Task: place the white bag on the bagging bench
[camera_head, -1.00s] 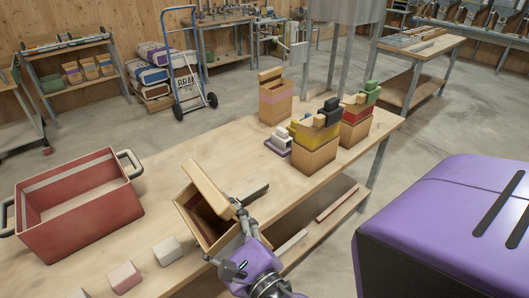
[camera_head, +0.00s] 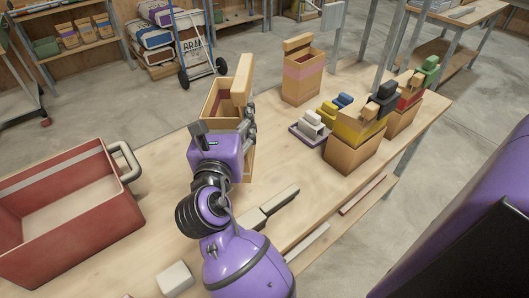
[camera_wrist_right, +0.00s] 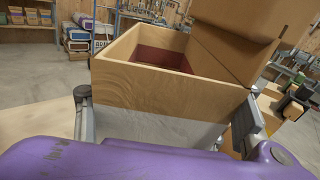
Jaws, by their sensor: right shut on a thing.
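The white bag is an open-topped, box-like tan bag (camera_head: 216,96) with a pale grey-white band (camera_wrist_right: 160,133) low on its near side and a dark red inside. A tan flap (camera_head: 242,80) stands up at its right. My right gripper (camera_head: 226,127) is shut on it, with a finger on either side in the right wrist view (camera_wrist_right: 165,112). The bag is upright over the bagging bench (camera_head: 275,167). My gripper hides much of its lower part, so I cannot tell whether it touches the bench top. My left gripper is out of view.
A pink-banded bag (camera_head: 303,75) stands farther back, and yellow-banded (camera_head: 354,143) and red-banded (camera_head: 403,113) bags stand at the right. Small blocks lie nearby, and a grey bar (camera_head: 270,205) lies near the front edge.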

